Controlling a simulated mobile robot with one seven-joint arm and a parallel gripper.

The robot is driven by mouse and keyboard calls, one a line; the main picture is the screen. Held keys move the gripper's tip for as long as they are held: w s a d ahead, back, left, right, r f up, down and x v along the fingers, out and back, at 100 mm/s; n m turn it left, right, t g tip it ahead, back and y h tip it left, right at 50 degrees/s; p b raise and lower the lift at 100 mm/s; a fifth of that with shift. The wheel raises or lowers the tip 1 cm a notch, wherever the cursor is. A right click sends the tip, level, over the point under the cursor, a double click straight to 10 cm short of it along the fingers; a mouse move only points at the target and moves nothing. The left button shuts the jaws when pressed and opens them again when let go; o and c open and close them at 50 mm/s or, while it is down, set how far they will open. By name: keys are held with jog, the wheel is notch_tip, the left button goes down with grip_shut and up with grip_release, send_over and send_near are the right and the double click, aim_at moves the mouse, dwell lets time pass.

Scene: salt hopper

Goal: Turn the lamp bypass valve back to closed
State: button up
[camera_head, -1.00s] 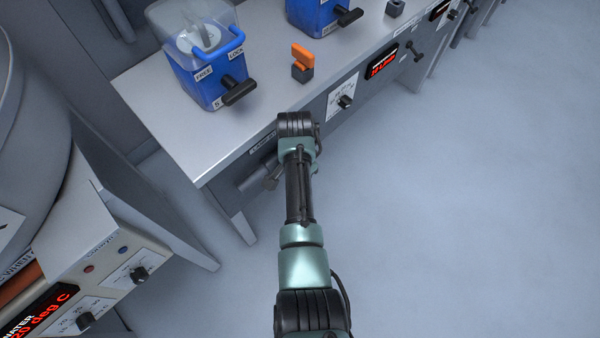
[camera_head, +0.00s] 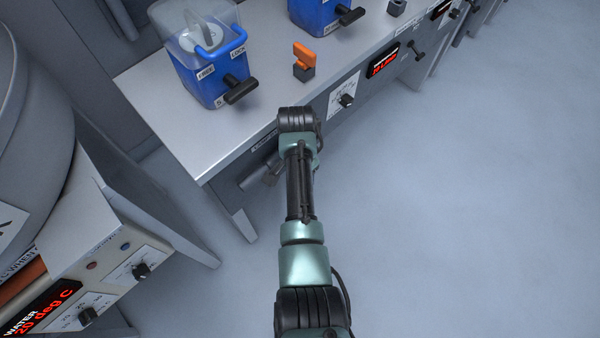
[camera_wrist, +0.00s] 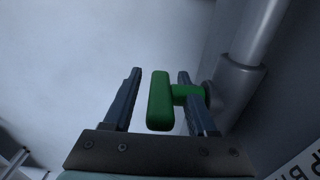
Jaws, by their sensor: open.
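A green T-shaped valve handle (camera_wrist: 159,101) shows in the wrist view, its stem running right to a grey pipe fitting (camera_wrist: 233,88) beside the bench. My gripper (camera_wrist: 159,73) is open, one finger on each side of the handle's crossbar. The crossbar lies roughly along the fingers, and the right finger overlaps the stem. I cannot tell whether either finger touches it. A label (camera_wrist: 299,165) with partly cut-off lettering is at the lower right. In the head view my arm hides the gripper and the green handle; a grey pipe (camera_head: 258,175) shows under the bench edge.
The grey bench (camera_head: 160,110) carries blue hoppers with black handles (camera_head: 241,90) and an orange lever (camera_head: 304,55). A front panel dial (camera_head: 347,100) is right of my arm. A machine with a red water display (camera_head: 45,310) stands lower left. Floor at right is clear.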

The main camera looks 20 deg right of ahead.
jog(key=r+p, duration=0.1)
jog(key=r, duration=0.3)
jog(key=r+p, duration=0.1)
jog(key=r, duration=0.3)
jog(key=r+p, duration=0.1)
jog(key=r, duration=0.2)
jog(key=shift+a+r+p, duration=0.25)
jog(key=shift+r+p, duration=0.15)
jog(key=shift+s, duration=0.1)
